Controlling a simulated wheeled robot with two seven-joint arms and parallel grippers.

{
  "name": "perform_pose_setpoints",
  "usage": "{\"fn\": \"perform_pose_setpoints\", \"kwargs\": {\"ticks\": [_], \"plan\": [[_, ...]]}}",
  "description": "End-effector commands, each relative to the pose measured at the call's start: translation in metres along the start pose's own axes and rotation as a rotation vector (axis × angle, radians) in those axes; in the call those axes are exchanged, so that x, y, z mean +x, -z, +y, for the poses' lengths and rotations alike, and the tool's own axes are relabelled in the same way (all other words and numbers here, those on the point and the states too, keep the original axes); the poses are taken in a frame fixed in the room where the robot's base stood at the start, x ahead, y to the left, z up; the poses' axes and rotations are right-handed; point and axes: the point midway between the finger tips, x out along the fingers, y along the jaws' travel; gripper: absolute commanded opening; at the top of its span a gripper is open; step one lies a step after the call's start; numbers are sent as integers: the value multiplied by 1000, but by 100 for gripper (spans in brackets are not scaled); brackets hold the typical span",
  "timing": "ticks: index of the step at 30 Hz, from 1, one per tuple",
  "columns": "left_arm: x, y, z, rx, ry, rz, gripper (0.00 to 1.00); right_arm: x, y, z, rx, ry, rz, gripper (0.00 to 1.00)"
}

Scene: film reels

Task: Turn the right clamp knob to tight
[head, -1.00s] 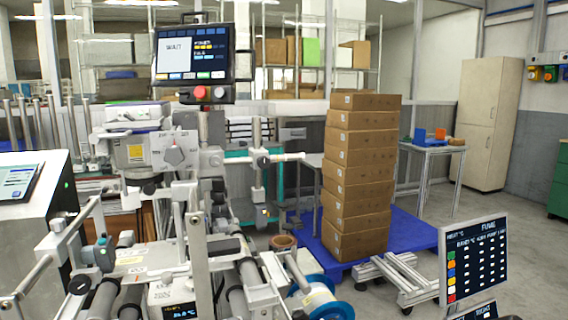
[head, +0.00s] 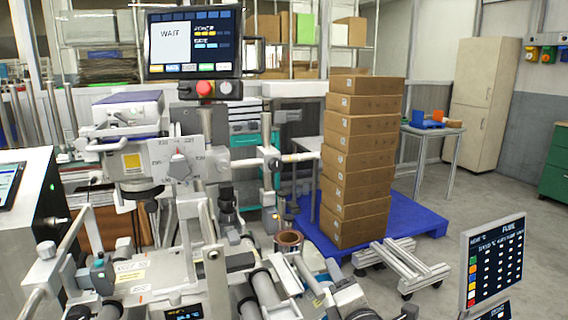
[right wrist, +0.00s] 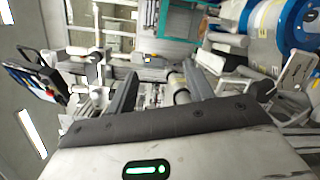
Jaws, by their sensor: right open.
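A grey machine with a pointer knob (head: 179,166) on its front plate stands left of centre, with small labels around the knob. A dark round knob (head: 274,165) sits on a post to its right, on a white crossbar. I cannot tell for sure which is the right clamp knob, nor read its setting. My right gripper (right wrist: 160,72) is open in the right wrist view, its two dark fingers apart with nothing held between them, pointing toward the machine's bars and rollers. In the head view it is hard to separate from the machine parts. My left gripper is not in view.
A screen (head: 195,43) reading WAIT stands above the machine, with a red button below. Stacked brown boxes (head: 358,160) stand on a blue pallet (head: 415,222). A blue-rimmed reel (right wrist: 298,22) is close by in the wrist view. A small sign panel (head: 494,262) stands front right.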

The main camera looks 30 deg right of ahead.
Motion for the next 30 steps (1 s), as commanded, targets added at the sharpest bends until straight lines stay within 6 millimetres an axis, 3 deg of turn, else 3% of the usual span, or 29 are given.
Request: {"fn": "perform_pose_setpoints", "kwargs": {"ticks": [1,3,6,9,12,17,23,30], "plan": [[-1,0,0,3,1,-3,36,14,-19,29,-237,-126,-35,52],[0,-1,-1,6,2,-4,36,27,-30,63,-593,-289,-73,52],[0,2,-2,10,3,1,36,41,-38,100,-1106,-474,-138,52],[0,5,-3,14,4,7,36,52,-41,118,-1560,-589,-201,52],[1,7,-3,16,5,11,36,62,-45,123,-1879,-643,-239,52],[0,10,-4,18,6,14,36,72,-48,126,-2082,-666,-260,52],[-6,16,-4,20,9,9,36,92,-40,140,-2089,-666,-263,52],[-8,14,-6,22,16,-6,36,131,-23,158,-2084,-665,-264,52]]}}
